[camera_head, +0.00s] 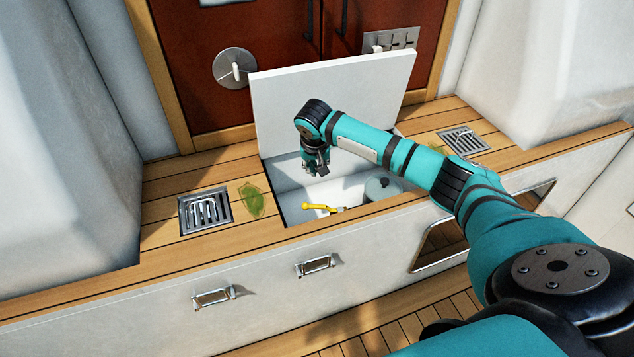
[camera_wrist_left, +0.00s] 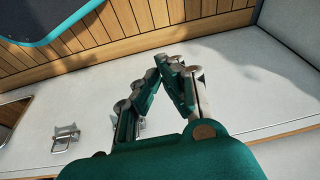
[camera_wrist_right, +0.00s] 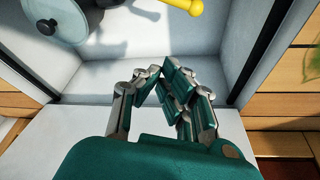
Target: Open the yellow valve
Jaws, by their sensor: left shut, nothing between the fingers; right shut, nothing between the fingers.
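The yellow valve handle (camera_head: 320,207) lies low inside the open white compartment (camera_head: 292,188), near its front left part in the head view. In the right wrist view the yellow handle (camera_wrist_right: 186,5) shows at the top edge, partly cut off. My right gripper (camera_head: 316,170) is over the compartment opening, above and behind the handle and apart from it. Its fingertips meet with nothing between them in the right wrist view (camera_wrist_right: 165,78). My left gripper (camera_wrist_left: 168,68) shows only in the left wrist view, shut and empty, in front of a white panel.
The raised white lid (camera_head: 330,95) stands behind the opening. A grey round fitting (camera_head: 383,188) sits at the compartment's right, partly behind my arm. A drain grate (camera_head: 205,210) and a green leaf-like piece (camera_head: 251,199) lie on the wooden deck to the left.

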